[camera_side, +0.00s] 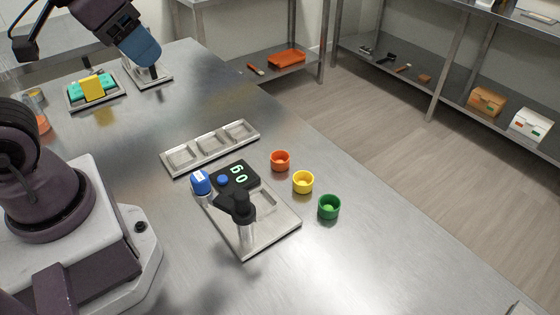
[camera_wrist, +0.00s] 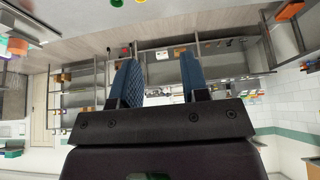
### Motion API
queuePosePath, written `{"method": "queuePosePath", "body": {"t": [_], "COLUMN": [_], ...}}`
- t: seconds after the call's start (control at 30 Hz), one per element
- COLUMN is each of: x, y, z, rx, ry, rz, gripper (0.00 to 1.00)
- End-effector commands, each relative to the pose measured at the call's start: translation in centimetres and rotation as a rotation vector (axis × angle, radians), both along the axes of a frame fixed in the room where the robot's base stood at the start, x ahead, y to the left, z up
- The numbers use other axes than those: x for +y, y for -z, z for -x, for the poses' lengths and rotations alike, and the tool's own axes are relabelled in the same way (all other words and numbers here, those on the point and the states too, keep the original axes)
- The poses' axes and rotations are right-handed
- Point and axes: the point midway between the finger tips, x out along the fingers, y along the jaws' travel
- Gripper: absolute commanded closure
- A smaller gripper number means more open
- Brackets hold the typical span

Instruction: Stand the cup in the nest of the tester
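Three small round cups stand upright in a row on the steel table: an orange cup (camera_side: 280,161), a yellow cup (camera_side: 303,182) and a green cup (camera_side: 329,207). Left of them is the tester (camera_side: 283,227), a metal plate with a black display showing green digits, a blue button and a dark post. A square recess (camera_side: 264,203) in its plate is partly hidden by the post. My gripper (camera_side: 148,57) is at the upper left, far from the cups. In the wrist view, its blue fingers (camera_wrist: 158,62) are apart with nothing held between them.
A tray with three compartments (camera_side: 211,148) lies behind the tester. A blue container (camera_side: 201,184) with a white label stands at the tester's left corner. A tray with teal and yellow items (camera_side: 119,98) and another metal plate (camera_side: 160,77) lie further back. The table right of the cups is clear.

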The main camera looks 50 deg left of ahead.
Motion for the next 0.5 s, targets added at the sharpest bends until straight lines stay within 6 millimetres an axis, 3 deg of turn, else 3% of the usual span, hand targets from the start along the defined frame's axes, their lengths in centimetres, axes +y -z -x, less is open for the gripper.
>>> {"method": "queuePosePath", "body": {"t": [0.03,0.13,0.17,0.5], "x": [0.0,0.0,0.0,-0.24], "y": [0.0,0.0,0.0,0.61], "z": [0.0,0.0,0.0,-0.18], "rx": [0.0,0.0,0.0,0.031], "ry": [0.0,0.0,0.0,0.013], "rz": [0.0,0.0,0.0,0.0], "gripper": [0.47,0.24,0.21,0.21]}}
